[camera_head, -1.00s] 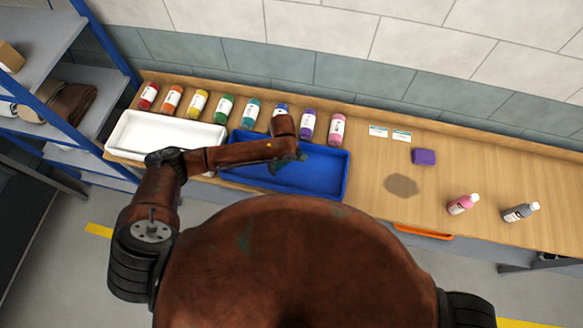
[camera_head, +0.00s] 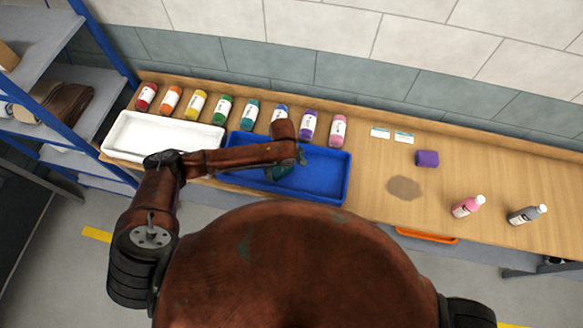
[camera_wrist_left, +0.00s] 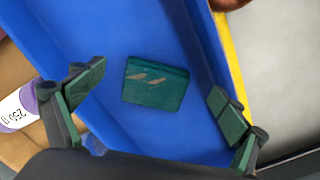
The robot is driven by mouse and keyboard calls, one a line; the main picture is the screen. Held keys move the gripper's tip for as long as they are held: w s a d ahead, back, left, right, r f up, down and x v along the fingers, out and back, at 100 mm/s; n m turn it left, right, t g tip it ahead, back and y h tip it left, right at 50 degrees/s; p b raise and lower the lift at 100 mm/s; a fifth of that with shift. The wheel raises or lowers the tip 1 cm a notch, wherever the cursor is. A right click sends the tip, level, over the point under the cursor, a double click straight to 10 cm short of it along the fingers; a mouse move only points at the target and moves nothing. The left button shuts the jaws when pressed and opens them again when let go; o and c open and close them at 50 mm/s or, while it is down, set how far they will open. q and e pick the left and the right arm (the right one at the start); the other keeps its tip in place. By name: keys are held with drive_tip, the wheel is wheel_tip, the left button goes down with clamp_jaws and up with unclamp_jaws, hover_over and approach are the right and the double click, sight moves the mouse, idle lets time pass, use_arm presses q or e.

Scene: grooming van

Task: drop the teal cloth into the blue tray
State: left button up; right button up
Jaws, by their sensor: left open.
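The teal cloth (camera_wrist_left: 156,84) is a small folded square with pale marks. In the left wrist view it appears to lie on the floor of the blue tray (camera_wrist_left: 72,40), apart from both fingers. In the head view the cloth (camera_head: 279,173) shows partly beneath my left gripper (camera_head: 296,158), over the middle of the blue tray (camera_head: 325,180). My left gripper is open and empty; its two fingers stand wide on either side of the cloth in the wrist view. My right gripper is out of view.
A white tray (camera_head: 150,132) stands left of the blue one. Several coloured bottles line the back of the wooden counter. A purple block (camera_head: 427,158), a dark patch (camera_head: 404,187), a pink bottle (camera_head: 467,206) and a grey bottle (camera_head: 527,214) are on the right.

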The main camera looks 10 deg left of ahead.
use_arm(q)
drive_tip(key=shift+r, duration=0.25)
wheel_tip(320, 180, up, 12)
drive_tip(key=shift+f, duration=0.25)
idle(0.5)
